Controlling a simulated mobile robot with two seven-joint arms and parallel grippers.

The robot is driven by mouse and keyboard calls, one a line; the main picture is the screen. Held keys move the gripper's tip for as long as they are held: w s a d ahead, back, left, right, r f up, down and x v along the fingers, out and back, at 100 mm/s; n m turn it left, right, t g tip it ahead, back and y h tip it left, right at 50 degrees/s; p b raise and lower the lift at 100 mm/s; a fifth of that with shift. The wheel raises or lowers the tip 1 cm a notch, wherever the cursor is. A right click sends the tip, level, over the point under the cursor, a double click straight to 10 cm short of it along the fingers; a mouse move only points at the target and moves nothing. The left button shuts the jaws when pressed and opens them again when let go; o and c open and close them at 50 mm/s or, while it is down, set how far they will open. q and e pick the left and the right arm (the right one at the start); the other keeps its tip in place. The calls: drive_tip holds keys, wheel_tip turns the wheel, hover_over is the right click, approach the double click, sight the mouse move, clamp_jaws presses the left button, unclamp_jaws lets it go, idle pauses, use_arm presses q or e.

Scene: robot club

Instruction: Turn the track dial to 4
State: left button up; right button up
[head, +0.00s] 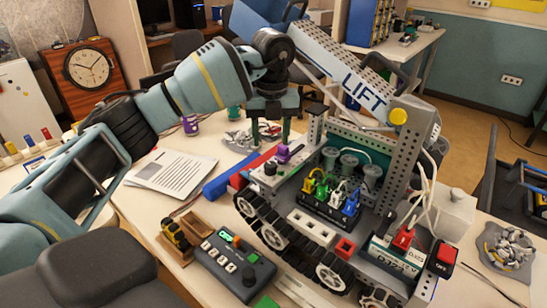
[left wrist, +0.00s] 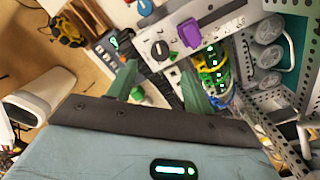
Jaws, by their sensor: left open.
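A small black dial (head: 270,168) sits on a light grey panel (left wrist: 215,25) on the tracked robot, beside a purple lever (head: 284,153). In the left wrist view the dial (left wrist: 160,50) has marks around it, too small to read, so its setting cannot be told. My left gripper (head: 271,138) points down above the panel, with its two green fingers spread apart and nothing held. In the left wrist view the dial shows between the fingers (left wrist: 158,75), beyond their tips; no contact is visible. My right gripper is not in view.
The tracked robot's raised LIFT arm (head: 345,75) stands close behind my left gripper. A grey control box (head: 235,262) with a display and its own knob lies in front of the tracks. Coloured plugs (head: 332,190) fill the robot's middle. Papers (head: 175,172) lie flat to the left.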

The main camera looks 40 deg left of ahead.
sight(270, 164)
use_arm(q)
drive_tip(key=shift+s+f, duration=0.15)
drive_tip(key=shift+f, duration=0.3)
wheel_tip(270, 164, down, 6)
drive_tip(key=shift+r, duration=0.1)
drive_tip(key=shift+f, duration=0.5)
drive_tip(key=c, duration=1)
drive_tip(key=shift+r, duration=0.1)
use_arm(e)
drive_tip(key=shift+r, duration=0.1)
